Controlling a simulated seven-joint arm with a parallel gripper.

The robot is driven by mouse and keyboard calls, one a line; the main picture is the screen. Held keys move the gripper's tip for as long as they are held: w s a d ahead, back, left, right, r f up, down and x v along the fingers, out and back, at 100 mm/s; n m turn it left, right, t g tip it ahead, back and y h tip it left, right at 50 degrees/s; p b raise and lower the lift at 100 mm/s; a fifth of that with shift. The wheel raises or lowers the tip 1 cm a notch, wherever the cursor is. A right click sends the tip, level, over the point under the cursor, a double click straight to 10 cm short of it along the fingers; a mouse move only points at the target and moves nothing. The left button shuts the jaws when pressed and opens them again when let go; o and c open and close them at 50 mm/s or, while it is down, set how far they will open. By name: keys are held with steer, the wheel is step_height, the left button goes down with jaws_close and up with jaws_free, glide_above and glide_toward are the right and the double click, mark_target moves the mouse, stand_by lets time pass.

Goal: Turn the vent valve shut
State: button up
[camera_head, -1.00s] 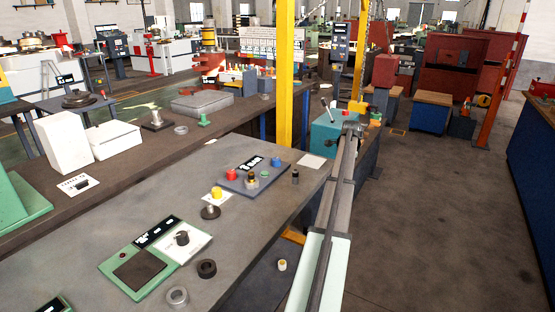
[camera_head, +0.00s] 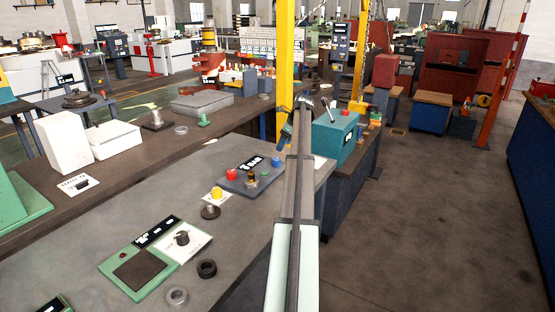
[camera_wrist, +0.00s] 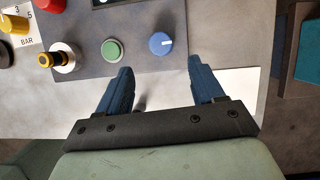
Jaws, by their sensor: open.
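A dark panel (camera_head: 243,184) on the grey bench carries several controls. A blue knob with a white mark (camera_wrist: 160,44) is at the panel's right; it also shows in the head view (camera_head: 275,161). A green button (camera_wrist: 112,50) and a brass-and-black knob (camera_wrist: 62,56) are left of it. No readable label tells which control is the vent valve. My gripper (camera_wrist: 159,68) is open and empty. In the wrist view its two dark blue fingers point toward the blue knob, which appears just beyond and between the fingertips, apart from both.
A red button (camera_wrist: 50,4) and a yellow knob (camera_wrist: 14,23) by a BAR scale are farther left. A teal box (camera_head: 335,136) with a lever stands right of my arm. A yellow post (camera_head: 284,70) rises behind the bench. A green-framed unit (camera_head: 150,258) lies nearer on the bench.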

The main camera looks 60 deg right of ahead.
mark_target(277, 159)
steer(key=x, duration=0.9)
steer(key=shift+f, duration=0.15)
steer(key=shift+d, duration=0.1)
steer(key=c, duration=1)
